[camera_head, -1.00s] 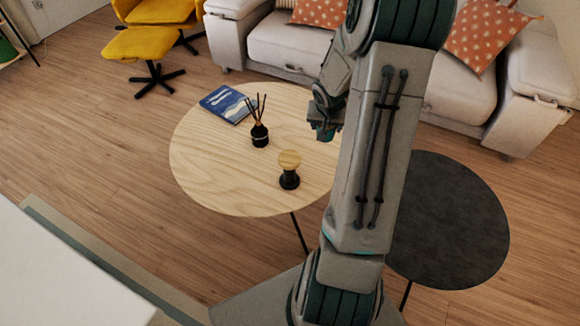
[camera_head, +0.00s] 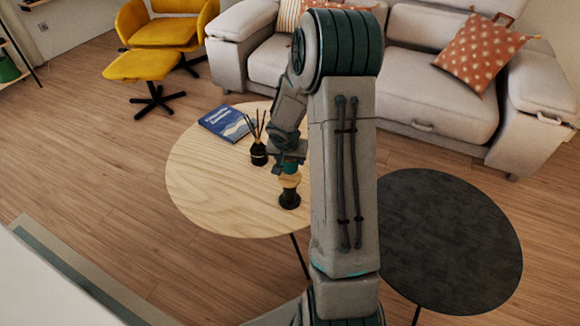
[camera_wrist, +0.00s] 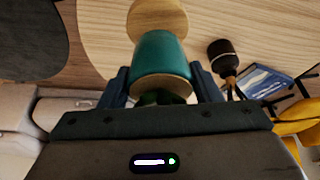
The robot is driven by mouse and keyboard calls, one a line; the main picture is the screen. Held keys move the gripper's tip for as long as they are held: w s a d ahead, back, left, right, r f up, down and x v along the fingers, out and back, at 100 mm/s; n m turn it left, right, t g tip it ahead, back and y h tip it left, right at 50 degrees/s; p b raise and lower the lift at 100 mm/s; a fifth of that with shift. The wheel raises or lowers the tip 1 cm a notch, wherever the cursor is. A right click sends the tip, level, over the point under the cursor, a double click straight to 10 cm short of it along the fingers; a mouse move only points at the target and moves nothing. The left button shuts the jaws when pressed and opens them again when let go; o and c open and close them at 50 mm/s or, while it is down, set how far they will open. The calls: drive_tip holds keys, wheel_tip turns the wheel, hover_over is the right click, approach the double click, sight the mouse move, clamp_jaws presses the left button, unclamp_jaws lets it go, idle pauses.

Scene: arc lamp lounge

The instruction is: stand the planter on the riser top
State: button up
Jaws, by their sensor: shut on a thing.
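The planter (camera_wrist: 163,53) is a teal cylinder with a tan band and some dark green at its near end. My gripper (camera_wrist: 160,88) is shut on it, one finger on each side. In the head view the gripper (camera_head: 289,157) holds the planter (camera_head: 291,167) over the riser (camera_head: 289,198), which has a black body and a round wooden top. The riser top also shows in the wrist view (camera_wrist: 157,14), just beyond the planter's far end and partly hidden by it. I cannot tell whether planter and riser touch.
The riser stands on a round wooden table (camera_head: 215,205). A dark reed diffuser (camera_head: 258,154) stands close behind it to the left, with a blue book (camera_head: 226,122) farther back. A dark round table (camera_head: 450,240) is at right. A sofa (camera_head: 430,85) stands behind.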

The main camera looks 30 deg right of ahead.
sight(290, 165)
drive_tip(key=shift+f+b, duration=0.3)
drive_tip(key=shift+f, duration=1.1)
drive_tip(key=shift+f, duration=0.2)
drive_tip(key=o, duration=1.2)
drive_tip(key=shift+r, duration=0.1)
drive_tip(key=s+a+r+n+p, duration=0.15)
drive_tip(key=s+a+r, duration=0.35)
drive_tip(key=r, duration=0.5)
drive_tip(key=s+a+r+n+p, duration=0.1)
drive_tip(key=s+a+r+p, duration=0.15)
drive_tip(key=s+r, duration=0.65)
drive_tip(key=s+a+r+n+y, duration=0.1)
drive_tip(key=s+a, duration=0.1)
drive_tip(key=s, duration=0.1)
drive_tip(key=s+a+r+n+g+y, duration=0.1)
drive_tip(key=s+a+r+n, duration=0.1)
drive_tip(key=s+a, duration=0.1)
drive_tip(key=s+a+r+n+y, duration=0.1)
drive_tip(key=s+a+r+n, duration=0.1)
drive_tip(key=s, duration=0.3)
drive_tip(key=shift+s+a+r+g, duration=0.2)
drive_tip(key=shift+a+g, duration=0.1)
drive_tip(key=shift+a, duration=0.25)
